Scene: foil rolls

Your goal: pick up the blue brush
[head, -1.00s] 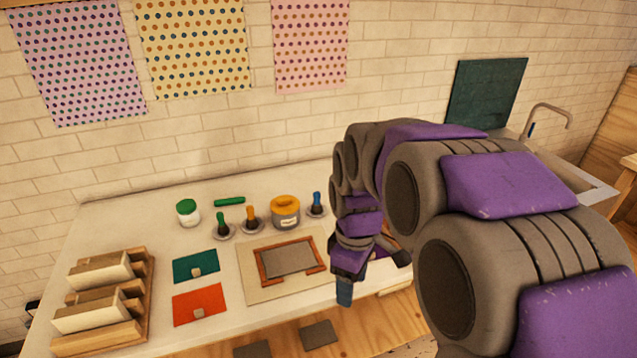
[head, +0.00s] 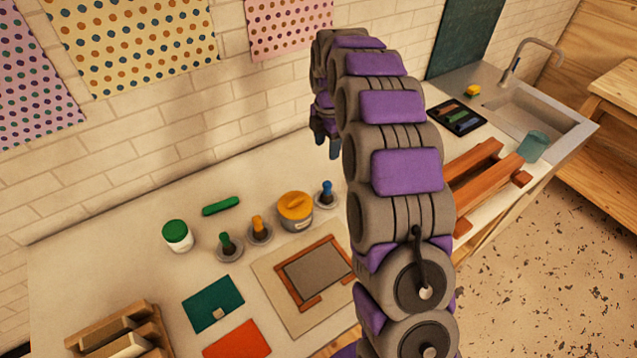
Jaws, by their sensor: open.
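The blue brush (head: 326,187) stands upright in a small round holder on the pale counter, to the right of a yellow-lidded pot (head: 295,210). My gripper (head: 327,150) points down and shows just above the blue brush in the picture, apart from it. Its fingers are open, with nothing seen between them. How far behind or above the brush it hangs is hard to tell. My arm hides the counter just right of the brush.
An orange brush (head: 258,226) and a green brush (head: 226,242) stand in similar holders to the left. A sink (head: 535,108) is at the far right.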

